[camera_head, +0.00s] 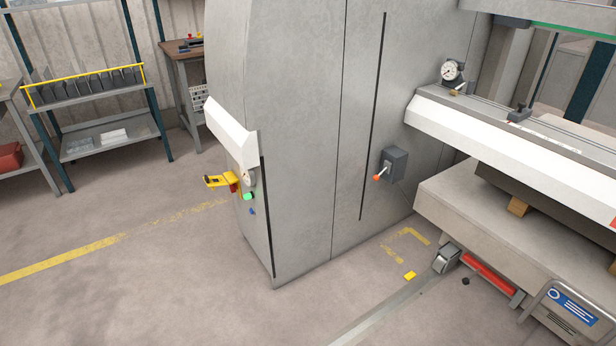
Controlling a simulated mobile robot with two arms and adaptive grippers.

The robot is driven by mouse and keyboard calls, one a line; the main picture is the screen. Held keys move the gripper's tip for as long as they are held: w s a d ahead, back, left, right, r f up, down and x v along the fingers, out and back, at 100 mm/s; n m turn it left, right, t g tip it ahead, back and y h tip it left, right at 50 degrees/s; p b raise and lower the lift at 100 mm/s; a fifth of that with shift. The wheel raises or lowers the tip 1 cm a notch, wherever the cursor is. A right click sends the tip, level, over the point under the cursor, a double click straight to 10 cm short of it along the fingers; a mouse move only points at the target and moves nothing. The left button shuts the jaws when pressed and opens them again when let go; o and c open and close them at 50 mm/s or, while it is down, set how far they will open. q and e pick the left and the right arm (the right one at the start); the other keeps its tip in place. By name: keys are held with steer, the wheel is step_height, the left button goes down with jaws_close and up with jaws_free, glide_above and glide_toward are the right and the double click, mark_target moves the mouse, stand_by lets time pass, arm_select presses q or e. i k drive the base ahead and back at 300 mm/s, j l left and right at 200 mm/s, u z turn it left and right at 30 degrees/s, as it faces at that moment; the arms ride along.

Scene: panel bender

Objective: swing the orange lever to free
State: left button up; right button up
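A small lever with an orange knob (377,178) sticks out to the lower left from a dark grey box (394,162). The box is mounted on the side of the large grey machine housing (310,140). Any marking of the lever's positions is too small to read. Neither of my grippers shows in the head view, and nothing touches the lever.
A white machine bed (520,135) with a dial gauge (451,71) juts out at the right. A low cart (480,215) stands beneath it. A yellow bracket (219,181) protrudes from the housing's left end. The floor at the lower left is clear.

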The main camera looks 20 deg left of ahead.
mark_target(376, 178)
steer(key=u, duration=0.2)
steer(key=i+j+u, duration=0.1)
steer(key=i+j, duration=0.85)
steer(key=i+j+u, duration=0.1)
steer(key=i+j, duration=0.75)
steer(key=i, duration=0.15)
